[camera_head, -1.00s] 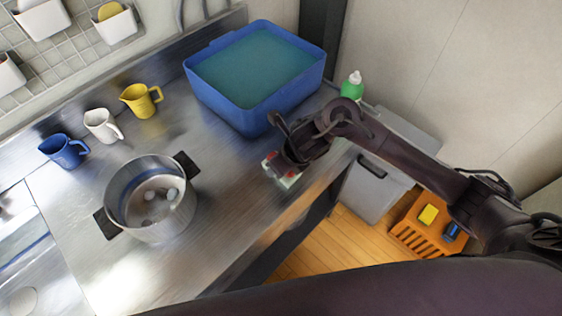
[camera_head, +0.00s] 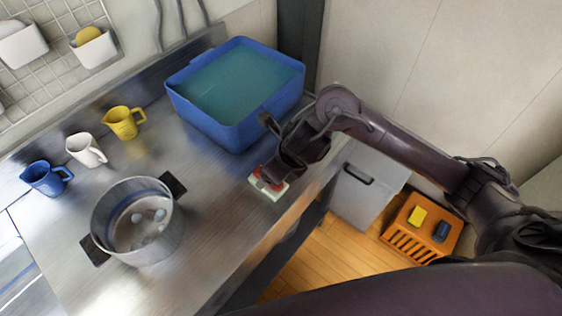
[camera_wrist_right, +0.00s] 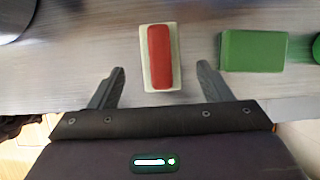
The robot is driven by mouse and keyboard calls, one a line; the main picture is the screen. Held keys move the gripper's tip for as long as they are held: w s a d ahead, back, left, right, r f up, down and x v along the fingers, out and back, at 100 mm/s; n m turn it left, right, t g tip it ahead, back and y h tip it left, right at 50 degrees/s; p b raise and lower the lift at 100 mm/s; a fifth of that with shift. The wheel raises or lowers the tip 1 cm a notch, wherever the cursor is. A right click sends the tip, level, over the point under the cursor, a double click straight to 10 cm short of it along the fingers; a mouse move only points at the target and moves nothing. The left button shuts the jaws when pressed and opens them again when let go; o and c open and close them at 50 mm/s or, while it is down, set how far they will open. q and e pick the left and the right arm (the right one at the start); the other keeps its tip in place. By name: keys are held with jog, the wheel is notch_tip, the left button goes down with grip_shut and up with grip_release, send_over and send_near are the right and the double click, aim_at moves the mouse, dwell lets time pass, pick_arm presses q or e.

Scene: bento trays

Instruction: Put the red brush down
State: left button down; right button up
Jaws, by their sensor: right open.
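The red brush (camera_head: 273,184), a red grip on a pale base, lies on the steel counter near its front edge. It also shows in the right wrist view (camera_wrist_right: 160,57), ahead of and between the fingertips, apart from both. My right gripper (camera_wrist_right: 161,72) is open, with clear space on both sides of the brush. In the head view the gripper's wrist covers part of the brush. My left gripper is not in view.
A green block (camera_wrist_right: 252,50) lies right of the brush. A blue water tub (camera_head: 236,125) stands behind. A steel pot (camera_head: 137,235) and several mugs stand left. Past the counter edge are a grey bin (camera_head: 368,190) and an orange crate (camera_head: 408,243).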

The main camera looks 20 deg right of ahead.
jog(key=p+v, duration=0.1)
jog(key=v, duration=0.3)
jog(key=shift+d+r, duration=0.1)
jog(key=shift+r, duration=0.25)
jog(key=shift+s+d+r+p, duration=0.1)
jog(key=shift+s+r+p, duration=0.2)
jog(key=shift+r, duration=0.05)
jog(key=shift+s, duration=0.1)
